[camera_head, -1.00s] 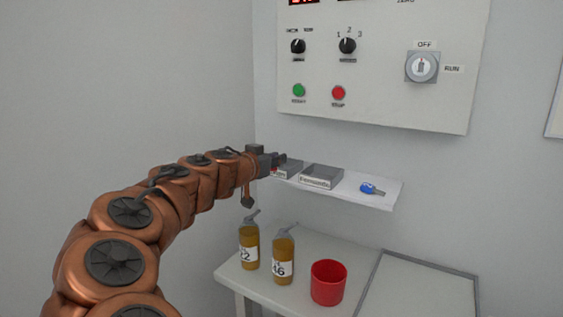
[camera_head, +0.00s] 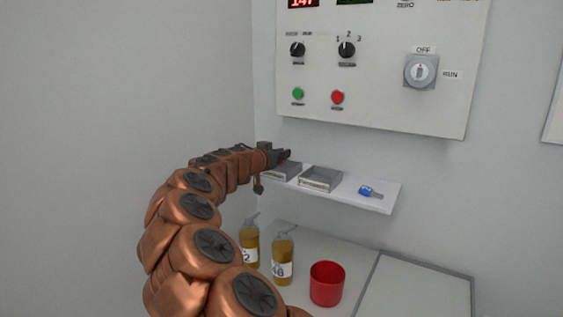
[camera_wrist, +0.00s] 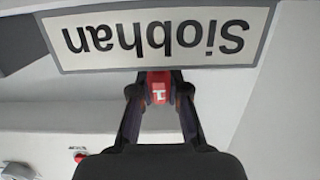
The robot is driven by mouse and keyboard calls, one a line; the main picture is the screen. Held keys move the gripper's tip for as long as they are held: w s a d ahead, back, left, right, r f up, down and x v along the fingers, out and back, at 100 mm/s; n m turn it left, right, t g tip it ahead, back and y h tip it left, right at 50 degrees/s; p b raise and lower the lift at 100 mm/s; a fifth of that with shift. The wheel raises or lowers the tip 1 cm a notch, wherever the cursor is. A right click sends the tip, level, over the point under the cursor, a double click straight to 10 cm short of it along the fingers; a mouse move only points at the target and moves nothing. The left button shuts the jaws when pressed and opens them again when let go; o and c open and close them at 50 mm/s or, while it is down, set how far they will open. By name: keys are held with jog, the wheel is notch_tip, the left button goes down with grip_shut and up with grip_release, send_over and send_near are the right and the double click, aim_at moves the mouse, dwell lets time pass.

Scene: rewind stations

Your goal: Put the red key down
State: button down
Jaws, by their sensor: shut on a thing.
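My gripper (camera_head: 286,155) is at the left end of the white wall shelf, over the left grey tray (camera_head: 287,172). In the wrist view my gripper (camera_wrist: 158,82) is shut on the red key (camera_wrist: 159,93), of which a red head with a white mark shows between the fingertips. The tray's name plate (camera_wrist: 160,38), reading "Siobhan" upside down, lies just past the fingertips. I cannot tell whether the key touches the tray. In the head view the key is mostly hidden by the fingers.
A second grey tray (camera_head: 320,180) and a blue key (camera_head: 370,192) are on the shelf (camera_head: 345,194) to the right. A control panel (camera_head: 380,75) hangs above. Below, a table holds two amber bottles (camera_head: 249,238) (camera_head: 282,258) and a red cup (camera_head: 327,284).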

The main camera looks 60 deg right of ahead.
aim_at(281, 162)
jog(key=shift+f, duration=1.4)
jog(key=shift+f, duration=0.2)
jog(key=c, duration=1.2)
grip_release()
jog(key=shift+o, duration=0.2)
jog(key=shift+r, duration=0.1)
jog(key=shift+r, duration=0.15)
jog(key=a+r+b, duration=0.1)
jog(key=a, duration=1.1)
jog(key=shift+s+r+b, duration=0.25)
jog(key=shift+r+b, duration=0.05)
jog(key=shift+r, duration=0.05)
